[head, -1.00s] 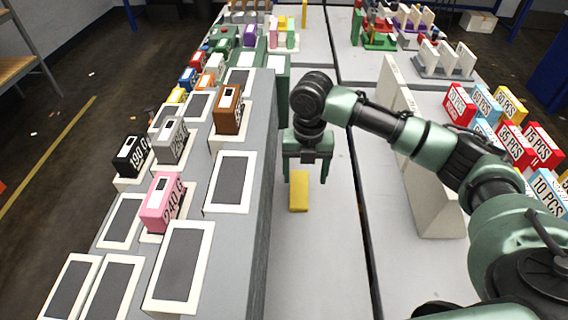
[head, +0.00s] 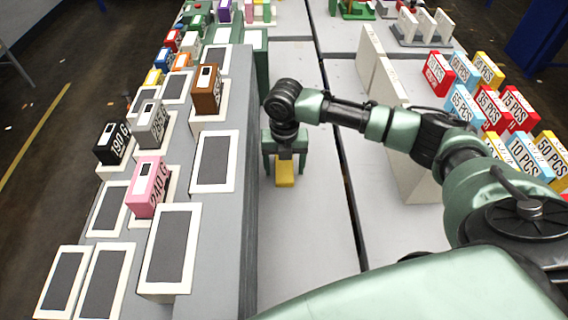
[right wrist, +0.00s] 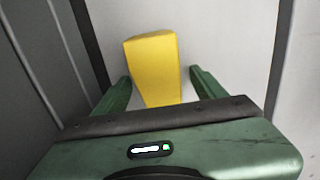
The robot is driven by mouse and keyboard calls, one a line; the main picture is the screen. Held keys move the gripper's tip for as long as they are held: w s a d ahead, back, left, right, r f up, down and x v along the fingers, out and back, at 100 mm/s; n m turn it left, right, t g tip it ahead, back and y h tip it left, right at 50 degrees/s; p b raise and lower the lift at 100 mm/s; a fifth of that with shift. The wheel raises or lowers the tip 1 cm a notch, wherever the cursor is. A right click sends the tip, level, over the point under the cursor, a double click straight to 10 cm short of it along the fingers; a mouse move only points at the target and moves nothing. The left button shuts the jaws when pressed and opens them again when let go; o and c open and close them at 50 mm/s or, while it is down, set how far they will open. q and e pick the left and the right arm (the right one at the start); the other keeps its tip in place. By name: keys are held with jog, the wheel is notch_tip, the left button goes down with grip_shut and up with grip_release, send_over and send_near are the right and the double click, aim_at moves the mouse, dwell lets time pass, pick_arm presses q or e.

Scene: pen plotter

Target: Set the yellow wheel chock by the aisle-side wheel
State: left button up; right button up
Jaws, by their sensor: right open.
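The yellow wheel chock (head: 285,176) is a small yellow block on the light grey surface beside the tall grey bank of panels. My right gripper (head: 285,164) is over it, pointing down. In the right wrist view, the chock (right wrist: 154,66) shows between the two green fingers of the open gripper (right wrist: 161,86), with a gap beside each finger, and its far end reaches past the fingertips. I cannot make out any wheel in these views. My left gripper is not in view.
The grey bank (head: 222,215) with framed dark panels and labelled weight blocks such as the pink one (head: 146,187) stands close left of the gripper. A cream upright board (head: 412,165) stands to the right, with coloured count boxes (head: 490,105) beyond. The surface in front of the chock is clear.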

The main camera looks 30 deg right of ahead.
jog(key=c, duration=1.5)
grip_shut()
jog(key=shift+r, duration=0.15)
